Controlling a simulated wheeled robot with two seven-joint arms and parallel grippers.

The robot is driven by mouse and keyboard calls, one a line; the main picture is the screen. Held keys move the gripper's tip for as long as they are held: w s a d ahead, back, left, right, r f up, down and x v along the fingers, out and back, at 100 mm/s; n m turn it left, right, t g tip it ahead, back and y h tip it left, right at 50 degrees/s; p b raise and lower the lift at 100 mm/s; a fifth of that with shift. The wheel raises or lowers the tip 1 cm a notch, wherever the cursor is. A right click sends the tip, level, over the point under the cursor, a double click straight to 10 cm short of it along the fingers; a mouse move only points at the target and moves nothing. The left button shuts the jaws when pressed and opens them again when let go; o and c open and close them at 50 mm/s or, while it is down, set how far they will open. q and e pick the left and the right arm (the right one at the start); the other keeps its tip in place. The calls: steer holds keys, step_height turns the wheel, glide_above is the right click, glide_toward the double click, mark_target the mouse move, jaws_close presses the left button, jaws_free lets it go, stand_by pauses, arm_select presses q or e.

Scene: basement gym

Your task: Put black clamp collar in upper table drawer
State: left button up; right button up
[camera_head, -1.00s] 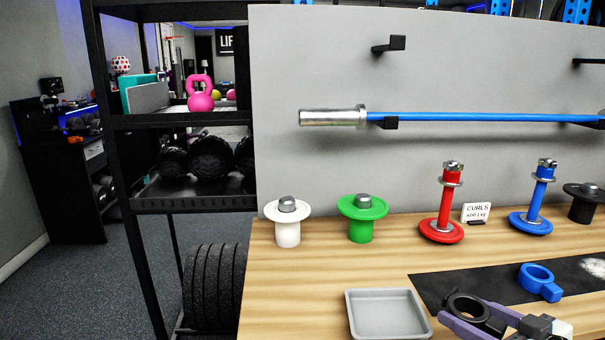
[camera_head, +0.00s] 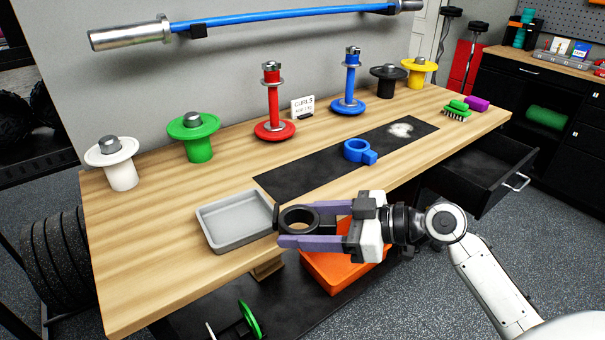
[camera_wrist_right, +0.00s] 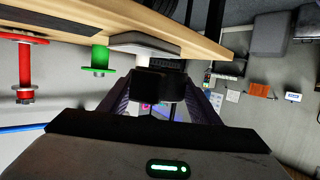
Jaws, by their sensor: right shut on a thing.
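The black clamp collar (camera_head: 299,219) is a dark ring held between the purple fingers of my right gripper (camera_head: 306,226). The gripper is shut on it, in front of the table's front edge near the grey tray. In the right wrist view the collar (camera_wrist_right: 161,88) is a dark block between the fingers. The upper table drawer (camera_head: 483,172) is pulled open at the table's right end, with a silver handle and a dark interior. It lies to the right of my right gripper. My left gripper is out of view.
The grey tray (camera_head: 237,238) sits on the table's front left. A blue collar (camera_head: 357,151) lies on the black mat (camera_head: 300,168). An orange bin (camera_head: 335,272) is below the table. A green brush (camera_head: 457,109) and purple block (camera_head: 478,103) lie at the table's right end.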

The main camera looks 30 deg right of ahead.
mark_target(312, 179)
steer(key=w+d+m+t+h, duration=0.1)
steer(key=w+d+h, duration=0.1)
steer(key=w, duration=0.2)
steer(key=w+d+m+t+h, duration=0.1)
steer(key=w+d+m, duration=0.1)
steer(key=w+d, duration=0.1)
steer(key=w+d+m+t+h, duration=0.1)
steer(key=w+d+m+h, duration=0.1)
steer(key=w+d, duration=0.1)
steer(key=shift+w+d+f+h, duration=0.1)
steer(key=shift+w+h, duration=0.05)
steer(key=shift+w, duration=0.25)
steer(key=shift+w+d+f+h, duration=0.1)
steer(key=shift+w+h, duration=0.05)
steer(key=shift+w, duration=0.25)
steer(key=w+d+r+m+h, duration=0.4)
steer(key=w+d, duration=0.3)
steer(key=w, duration=0.2)
steer(key=shift+m+h, duration=0.3)
steer(key=shift+h, duration=0.6)
steer(key=shift+d, duration=0.1)
step_height(312, 179, down, 10)
steer(key=shift+r+p, duration=0.2)
steer(key=shift+p, duration=0.1)
steer(key=shift+f, duration=0.1)
steer(key=o, duration=1.2)
steer(key=shift+s+f, duration=0.1)
